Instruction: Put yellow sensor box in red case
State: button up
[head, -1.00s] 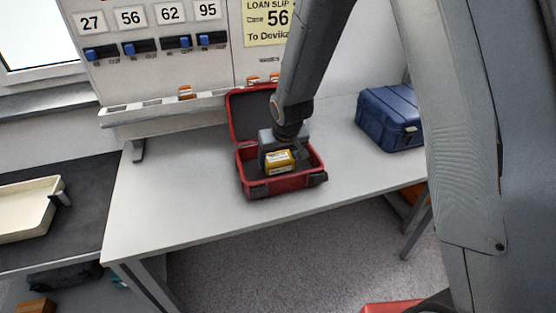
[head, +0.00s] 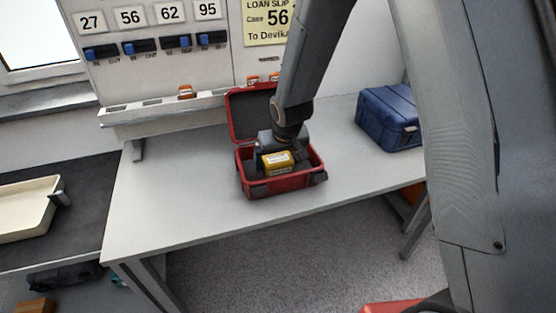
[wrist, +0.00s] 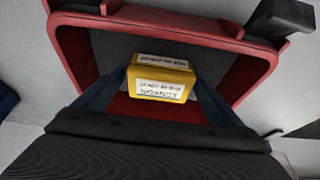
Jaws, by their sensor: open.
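The yellow sensor box (head: 278,162) with white labels is inside the open red case (head: 284,185) on the grey table. In the wrist view the yellow sensor box (wrist: 161,77) sits between my gripper's two fingers (wrist: 160,92), within the rim of the red case (wrist: 160,24). My gripper (head: 282,158) is lowered into the case and open around the box. Whether the box rests on the case floor is hard to tell. The case lid (head: 252,112) stands open at the back.
A blue case (head: 390,118) stands on the table at right. A panel with numbered switches (head: 158,42) and a ledge holding small orange items (head: 186,91) is behind. A cream tray (head: 28,208) lies on the dark bench at left. The table's left part is clear.

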jog(key=b+v, duration=0.2)
jog(key=v, duration=0.9)
jog(key=s+d+f+m+g+h, duration=0.1)
jog(key=s+d+f+m+g, duration=0.1)
jog(key=s+d, duration=1.4)
jog(key=s+m+g, duration=0.1)
jog(key=s, duration=0.2)
jog(key=shift+w, duration=0.1)
